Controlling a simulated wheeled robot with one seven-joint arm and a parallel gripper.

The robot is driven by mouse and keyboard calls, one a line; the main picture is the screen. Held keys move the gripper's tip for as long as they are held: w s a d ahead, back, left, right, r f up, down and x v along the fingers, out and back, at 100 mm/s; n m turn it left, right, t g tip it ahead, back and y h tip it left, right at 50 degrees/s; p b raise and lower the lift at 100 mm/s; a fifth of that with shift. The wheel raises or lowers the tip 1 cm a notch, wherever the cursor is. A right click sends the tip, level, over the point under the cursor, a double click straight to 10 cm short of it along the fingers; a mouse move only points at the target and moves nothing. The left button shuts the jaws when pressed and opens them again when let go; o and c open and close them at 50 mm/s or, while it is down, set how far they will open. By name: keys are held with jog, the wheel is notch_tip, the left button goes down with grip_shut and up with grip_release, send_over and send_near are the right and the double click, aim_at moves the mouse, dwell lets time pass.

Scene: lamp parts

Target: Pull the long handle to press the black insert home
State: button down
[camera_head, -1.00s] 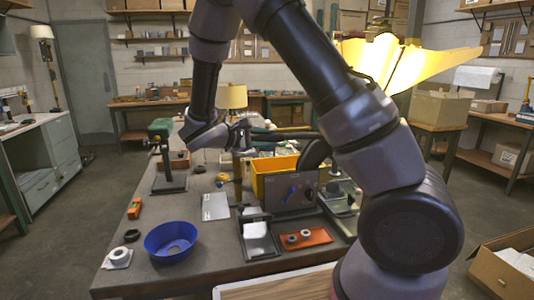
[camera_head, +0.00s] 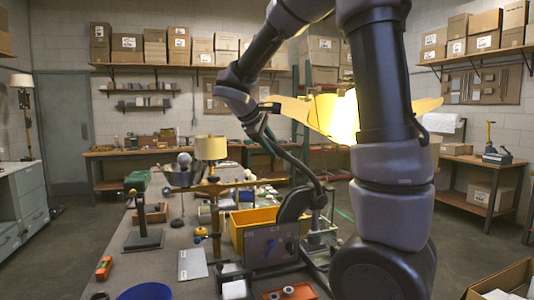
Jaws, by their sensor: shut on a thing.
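My gripper (camera_head: 262,132) is small and partly hidden at the end of my arm, above the workbench. It appears shut on the upper left end of a long dark handle (camera_head: 297,163). The handle slopes down to the right towards a press-like stand (camera_head: 320,228) beside the yellow bin. My arm covers part of the view to the right of this stand. I cannot make out the black insert.
A green-headed stand (camera_head: 138,182), a blue bowl (camera_head: 145,292) and an orange tool (camera_head: 104,268) are to the left. A lit yellow shade (camera_head: 340,118) glows behind my arm.

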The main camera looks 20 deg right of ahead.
jog(key=shift+w+d+r, duration=0.15)
jog(key=shift+d+r, duration=0.2)
jog(key=shift+r, duration=0.05)
jog(key=c, duration=0.8)
grip_release()
jog(key=shift+o, duration=1.3)
jog(key=shift+d, duration=0.15)
jog(key=shift+a+f, duration=0.15)
jog(key=shift+a, duration=0.05)
